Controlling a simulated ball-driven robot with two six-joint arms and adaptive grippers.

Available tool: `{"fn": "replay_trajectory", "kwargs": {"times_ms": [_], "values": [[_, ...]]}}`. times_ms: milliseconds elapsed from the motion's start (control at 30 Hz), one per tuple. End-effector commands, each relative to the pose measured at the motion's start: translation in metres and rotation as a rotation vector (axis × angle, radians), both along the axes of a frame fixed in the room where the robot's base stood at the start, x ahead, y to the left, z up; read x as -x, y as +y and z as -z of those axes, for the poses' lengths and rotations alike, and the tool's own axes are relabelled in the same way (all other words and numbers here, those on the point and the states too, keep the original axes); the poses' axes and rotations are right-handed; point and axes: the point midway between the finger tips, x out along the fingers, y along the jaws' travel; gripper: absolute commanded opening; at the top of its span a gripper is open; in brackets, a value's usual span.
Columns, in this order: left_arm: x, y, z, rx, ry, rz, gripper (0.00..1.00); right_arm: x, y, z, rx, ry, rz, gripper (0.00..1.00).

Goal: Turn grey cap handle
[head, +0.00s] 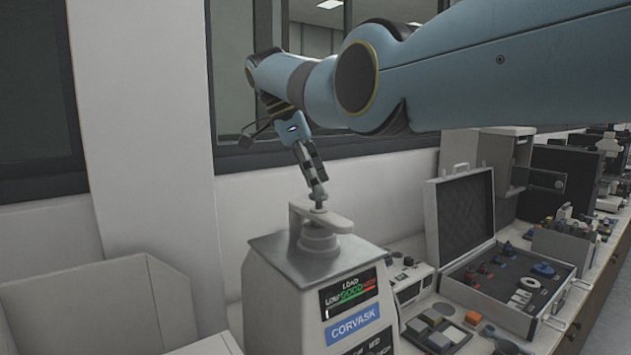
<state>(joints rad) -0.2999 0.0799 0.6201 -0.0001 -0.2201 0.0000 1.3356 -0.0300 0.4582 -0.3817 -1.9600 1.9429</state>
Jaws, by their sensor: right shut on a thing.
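The mounting press (318,290) stands at the front centre, with a LOAD scale and a blue CORVASK label on its front. Its grey cap handle (331,219) is a flat bar on top of a round grey cap (318,240). My right gripper (319,200) comes down from above on the blue arm, its fingers shut on the small knob at the middle of the handle. The exact finger contact is small in the picture. My left gripper is not in view.
An open case (461,215) with several small parts stands right of the press. A small white device (408,277) and a tray of blocks (435,330) lie between them. A pale open bin (90,300) is at left. A wall and window are behind.

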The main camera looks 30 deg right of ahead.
Motion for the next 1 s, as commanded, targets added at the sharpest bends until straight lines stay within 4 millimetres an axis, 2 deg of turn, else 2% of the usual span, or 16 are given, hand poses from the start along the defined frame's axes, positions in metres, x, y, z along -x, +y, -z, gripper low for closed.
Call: {"fn": "replay_trajectory", "kwargs": {"times_ms": [500,533,700,1000], "values": [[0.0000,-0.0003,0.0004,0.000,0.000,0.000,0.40,-0.0002,0.0005,0.0003,-0.001,0.000,0.017,0.39],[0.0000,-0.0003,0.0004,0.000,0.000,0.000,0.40,-0.0002,0.0005,0.0003,-0.001,0.000,0.017,0.75],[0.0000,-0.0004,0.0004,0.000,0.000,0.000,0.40,-0.0003,0.0003,0.0003,-0.001,0.000,0.017,0.98],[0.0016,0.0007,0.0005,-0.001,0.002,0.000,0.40,-0.0002,0.0002,0.0002,0.000,0.000,0.017,0.98]]}}
